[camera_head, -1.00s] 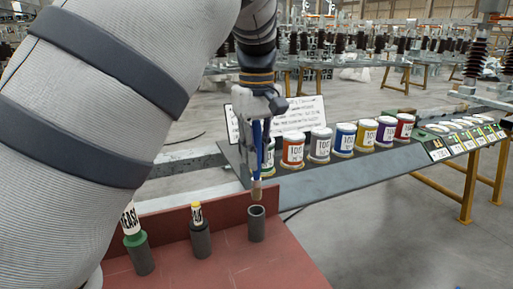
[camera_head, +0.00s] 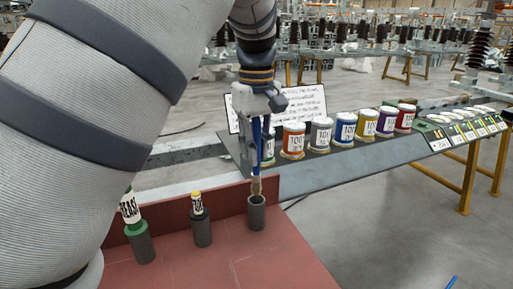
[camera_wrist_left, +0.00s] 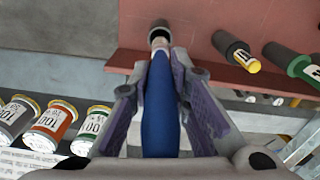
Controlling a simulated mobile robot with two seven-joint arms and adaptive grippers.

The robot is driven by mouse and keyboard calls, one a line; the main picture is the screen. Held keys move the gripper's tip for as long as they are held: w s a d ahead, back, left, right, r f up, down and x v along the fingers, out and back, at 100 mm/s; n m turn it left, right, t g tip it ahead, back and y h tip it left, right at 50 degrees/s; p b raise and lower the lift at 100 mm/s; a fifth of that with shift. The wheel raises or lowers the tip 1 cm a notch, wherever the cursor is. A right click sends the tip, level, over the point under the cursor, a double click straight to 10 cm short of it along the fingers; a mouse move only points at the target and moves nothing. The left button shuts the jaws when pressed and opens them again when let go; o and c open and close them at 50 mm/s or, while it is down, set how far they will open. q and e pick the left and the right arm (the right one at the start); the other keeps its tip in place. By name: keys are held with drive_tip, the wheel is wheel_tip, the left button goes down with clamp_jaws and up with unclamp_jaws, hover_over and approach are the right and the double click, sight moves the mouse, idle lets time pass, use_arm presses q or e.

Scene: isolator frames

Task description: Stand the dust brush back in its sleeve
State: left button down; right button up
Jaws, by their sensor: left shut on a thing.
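The dust brush (camera_head: 257,140) has a blue handle and a tan lower end, and it hangs nearly upright, tan end down. My left gripper (camera_head: 263,104) is shut on its handle. The handle also shows between the fingers in the left wrist view (camera_wrist_left: 160,118). The sleeve (camera_head: 257,214) is a dark grey open tube, the rightmost of three on the red tray. The brush's lower end is at the sleeve's mouth; I cannot tell how far inside it is. The sleeve also shows in the wrist view (camera_wrist_left: 159,26). My right gripper is not in view.
The red tray (camera_head: 235,268) has a raised back wall. Two other sleeves hold a yellow-capped tube (camera_head: 197,203) and a green grease tube (camera_head: 130,208). Behind, several labelled spools (camera_head: 293,140) line a grey shelf (camera_head: 330,166), with a written sign (camera_head: 305,103).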

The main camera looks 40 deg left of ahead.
sight(257, 180)
use_arm(q)
drive_tip(key=shift+f, duration=5.25)
drive_tip(key=c, duration=1.4)
unclamp_jaws()
drive_tip(key=shift+c, duration=0.2)
wheel_tip(257, 180, up, 12)
drive_tip(key=shift+r, duration=0.1)
